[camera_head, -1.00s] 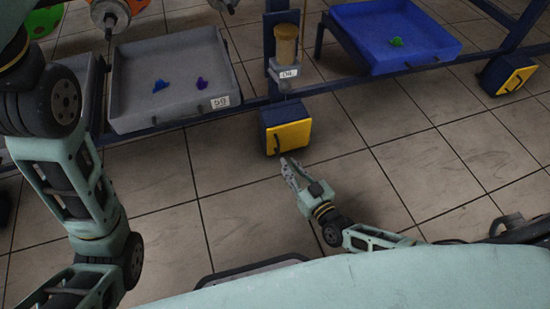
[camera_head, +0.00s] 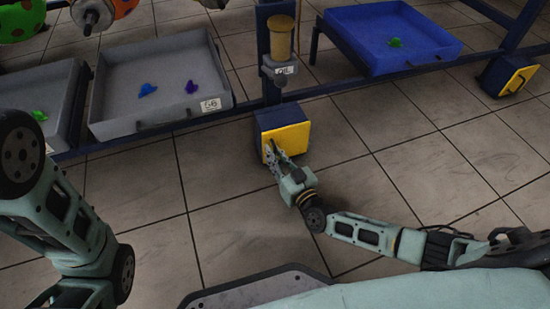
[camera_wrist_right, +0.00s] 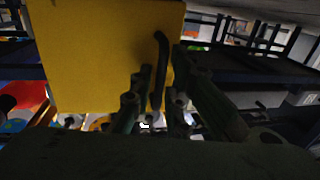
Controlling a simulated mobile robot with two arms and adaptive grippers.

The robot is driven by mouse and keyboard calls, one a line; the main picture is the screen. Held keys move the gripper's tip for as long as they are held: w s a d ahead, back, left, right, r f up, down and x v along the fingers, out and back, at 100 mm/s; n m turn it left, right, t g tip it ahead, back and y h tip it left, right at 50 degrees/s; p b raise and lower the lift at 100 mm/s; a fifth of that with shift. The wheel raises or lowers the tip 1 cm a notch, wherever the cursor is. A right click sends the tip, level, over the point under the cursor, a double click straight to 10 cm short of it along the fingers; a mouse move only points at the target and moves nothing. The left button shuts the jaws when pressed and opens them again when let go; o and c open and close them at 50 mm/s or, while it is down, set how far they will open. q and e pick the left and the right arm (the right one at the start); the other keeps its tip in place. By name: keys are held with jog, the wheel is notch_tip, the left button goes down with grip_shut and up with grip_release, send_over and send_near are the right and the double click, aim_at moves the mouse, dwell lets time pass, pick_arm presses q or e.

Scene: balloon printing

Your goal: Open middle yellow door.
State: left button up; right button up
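The middle yellow door (camera_head: 291,138) is the front of a small dark blue box (camera_head: 283,115) under the rail, and it looks closed. Its dark handle is partly hidden by my right gripper (camera_head: 269,152) in the head view. In the right wrist view, the yellow door (camera_wrist_right: 95,50) fills the upper left, with the dark curved handle (camera_wrist_right: 161,50) near its right edge. The right gripper (camera_wrist_right: 159,88) has its fingers on either side of the handle's lower part, apparently still apart. Contact with the handle is unclear. My left arm shows at the left; its gripper is out of view.
Another yellow door (camera_head: 517,81) is on a box at the right. A grey tray (camera_head: 115,68) and a blue tray (camera_head: 385,62) with small balloons sit on the rack. A yellowish cylinder (camera_head: 281,38) stands above the middle box. The tiled floor in front is clear.

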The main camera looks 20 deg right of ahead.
jog(key=shift+c, duration=0.5)
grip_shut()
